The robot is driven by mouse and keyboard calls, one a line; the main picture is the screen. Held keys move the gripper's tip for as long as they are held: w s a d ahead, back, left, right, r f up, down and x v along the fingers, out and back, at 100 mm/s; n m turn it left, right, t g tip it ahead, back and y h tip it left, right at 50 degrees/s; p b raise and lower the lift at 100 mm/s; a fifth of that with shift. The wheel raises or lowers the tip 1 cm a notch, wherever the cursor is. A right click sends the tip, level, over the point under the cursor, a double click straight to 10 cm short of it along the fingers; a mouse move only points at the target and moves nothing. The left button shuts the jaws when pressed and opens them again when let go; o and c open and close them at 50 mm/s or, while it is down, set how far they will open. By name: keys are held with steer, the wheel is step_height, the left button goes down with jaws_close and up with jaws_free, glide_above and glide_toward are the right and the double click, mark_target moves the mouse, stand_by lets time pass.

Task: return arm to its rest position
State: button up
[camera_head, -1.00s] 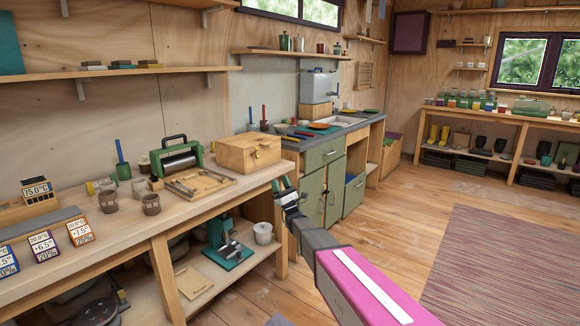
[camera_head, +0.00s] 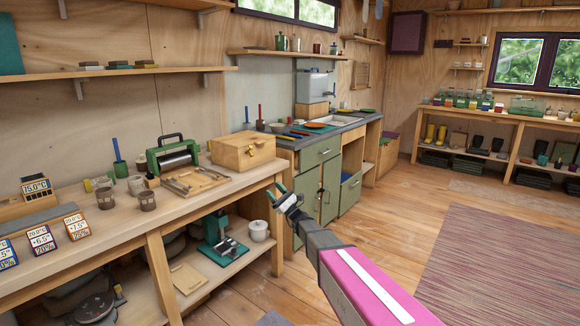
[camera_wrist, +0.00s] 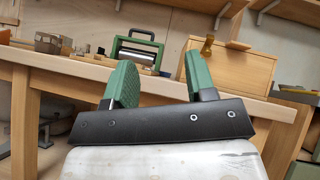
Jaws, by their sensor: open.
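My gripper (camera_head: 284,200) is at the end of my pink and grey arm, in front of the wooden workbench (camera_head: 150,232) and clear of its right end. In the wrist view my gripper (camera_wrist: 155,82) shows two green fingers spread wide apart with nothing between them. Beyond the fingers stand a green press with a roller (camera_wrist: 136,52) and a wooden box (camera_wrist: 229,72) on the bench top. My gripper touches neither of them.
Green cabinets (camera_head: 318,185) with a counter stand behind my gripper. A lower shelf under the bench holds a teal device (camera_head: 222,240) and a white pot (camera_head: 259,230). Open wooden floor (camera_head: 400,225) and a striped rug (camera_head: 490,255) lie to the right.

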steer(key=s+d+f+n+g+h, duration=0.2)
steer(key=s+f+n+g+h, duration=0.35)
steer(key=s+f, duration=0.25)
steer(key=s+d+f+n+g+h, duration=0.2)
steer(key=s+f+n+g+h, duration=0.25)
steer(key=s+f+h, duration=0.35)
steer(key=s+d+f+n+h, duration=0.3)
steer(key=s+d+h, duration=0.3)
steer(key=d, duration=0.4)
steer(key=s+d+f+n+h, duration=0.3)
steer(key=s+d, duration=0.4)
steer(key=d, duration=0.4)
steer(key=f+h, duration=0.1)
steer(key=h, duration=0.1)
steer(key=shift+d+n+h, duration=0.25)
steer(key=shift+n+h, duration=0.1)
steer(key=shift+n, duration=0.05)
steer(key=shift+c, duration=0.4)
